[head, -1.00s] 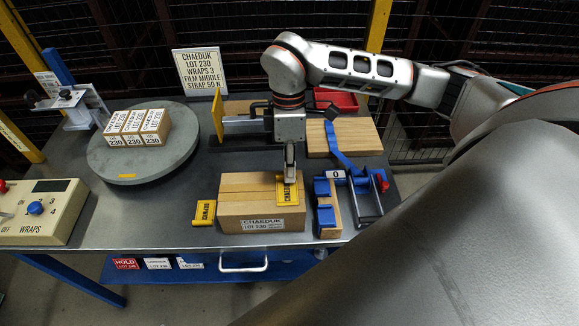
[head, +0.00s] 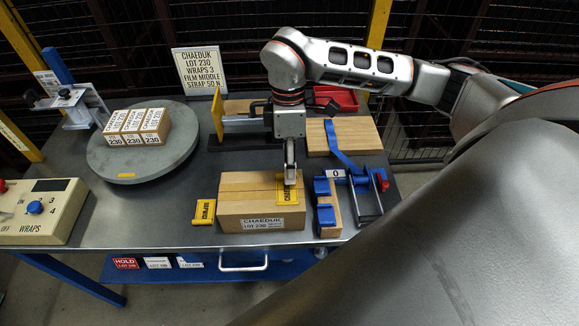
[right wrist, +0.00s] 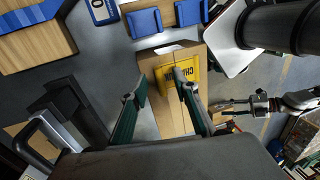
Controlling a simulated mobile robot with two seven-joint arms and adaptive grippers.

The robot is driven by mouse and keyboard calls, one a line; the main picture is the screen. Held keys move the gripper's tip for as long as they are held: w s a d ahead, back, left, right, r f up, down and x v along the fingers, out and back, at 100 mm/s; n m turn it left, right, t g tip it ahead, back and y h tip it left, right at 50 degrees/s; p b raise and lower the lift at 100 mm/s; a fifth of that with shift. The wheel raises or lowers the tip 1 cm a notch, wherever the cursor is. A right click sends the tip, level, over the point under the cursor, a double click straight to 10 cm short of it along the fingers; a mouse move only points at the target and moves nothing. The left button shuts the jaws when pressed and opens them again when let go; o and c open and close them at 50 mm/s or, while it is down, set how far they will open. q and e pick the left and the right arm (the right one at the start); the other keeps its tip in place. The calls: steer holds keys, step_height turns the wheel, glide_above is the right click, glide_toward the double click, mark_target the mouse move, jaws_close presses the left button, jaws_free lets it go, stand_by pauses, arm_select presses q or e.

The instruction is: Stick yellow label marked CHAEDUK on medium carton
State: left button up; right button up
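The medium carton (head: 245,208) sits at the table's front, with a white CHAEDUK LOT 230 print on its front face. The yellow CHAEDUK label (head: 288,194) lies on the right part of its top; it also shows in the right wrist view (right wrist: 184,70). My right gripper (head: 290,180) points down at the label. In the right wrist view its two fingers (right wrist: 160,92) stand apart, one over the label, with nothing held between them. Whether a fingertip touches is unclear. A metallic part, seemingly my left gripper (right wrist: 238,104), shows small at the right of the wrist view; its fingers are unclear.
Another yellow label on a holder (head: 203,212) stands left of the carton. A round turntable (head: 150,170) holds several small cartons. A WRAPS control box (head: 38,212) is at left, a wooden board (head: 350,137) behind.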

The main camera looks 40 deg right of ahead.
step_height(320, 180, up, 11)
steer(key=w+d, duration=0.1)
steer(key=shift+w, duration=0.4)
